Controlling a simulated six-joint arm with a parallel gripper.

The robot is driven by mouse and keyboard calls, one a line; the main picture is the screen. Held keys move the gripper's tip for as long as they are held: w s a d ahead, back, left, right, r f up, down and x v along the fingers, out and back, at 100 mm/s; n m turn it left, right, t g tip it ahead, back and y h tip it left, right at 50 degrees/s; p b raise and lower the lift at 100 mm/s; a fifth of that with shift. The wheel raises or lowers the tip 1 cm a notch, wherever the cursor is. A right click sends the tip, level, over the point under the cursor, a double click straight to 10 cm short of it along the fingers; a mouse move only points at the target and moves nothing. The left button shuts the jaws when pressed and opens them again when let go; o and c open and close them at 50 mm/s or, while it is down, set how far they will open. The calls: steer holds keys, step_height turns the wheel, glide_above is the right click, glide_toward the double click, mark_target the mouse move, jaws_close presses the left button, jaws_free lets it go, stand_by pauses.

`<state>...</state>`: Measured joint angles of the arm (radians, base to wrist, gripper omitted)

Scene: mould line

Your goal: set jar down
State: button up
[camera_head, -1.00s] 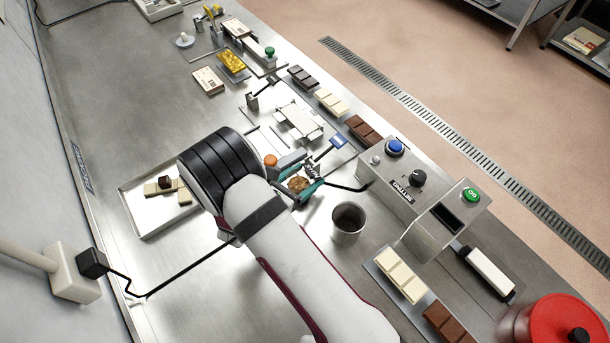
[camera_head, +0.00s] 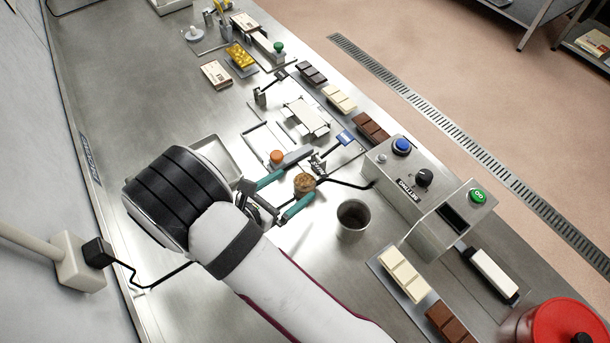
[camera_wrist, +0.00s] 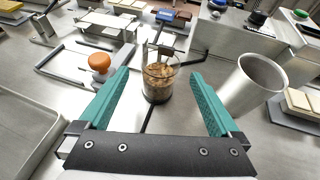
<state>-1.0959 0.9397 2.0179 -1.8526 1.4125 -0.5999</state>
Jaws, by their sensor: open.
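The jar (camera_head: 305,183) is a clear glass with brown crumbly contents. It stands upright on the steel table, and in the wrist view the jar (camera_wrist: 160,80) is just beyond the fingertips, midway between them. My gripper (camera_head: 283,198) is open, with its two teal fingers spread on the near side of the jar. In the wrist view my gripper (camera_wrist: 163,82) holds nothing, and clear gaps show between each finger and the jar.
A steel cup (camera_head: 353,218) stands close to the right of the jar. An orange knob (camera_head: 277,157) on a metal frame is to its left. The control box (camera_head: 432,190) stands further right. A tray (camera_head: 217,152) lies partly behind my arm. A dark rod passes beside the jar.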

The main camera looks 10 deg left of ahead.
steer(key=v, duration=0.4)
steer(key=s+d+r+m+g+h, duration=0.1)
steer(key=s+d+r+m+g, duration=0.1)
steer(key=d+r+m+g, duration=0.5)
steer(key=s+d+r+m+g+h, duration=0.2)
steer(key=d+r+m+g, duration=0.1)
steer(key=d+m, duration=0.7)
steer(key=s+r+m+g+y, duration=0.1)
steer(key=s+r+m+y, duration=0.1)
steer(key=s+m+y, duration=0.3)
steer(key=s+d+r+m+g+y, duration=0.1)
steer(key=s+m+y, duration=0.5)
steer(key=m, duration=0.7)
steer(key=s+r, duration=0.1)
steer(key=s, duration=0.1)
steer(key=shift+s+r+m+y, duration=0.3)
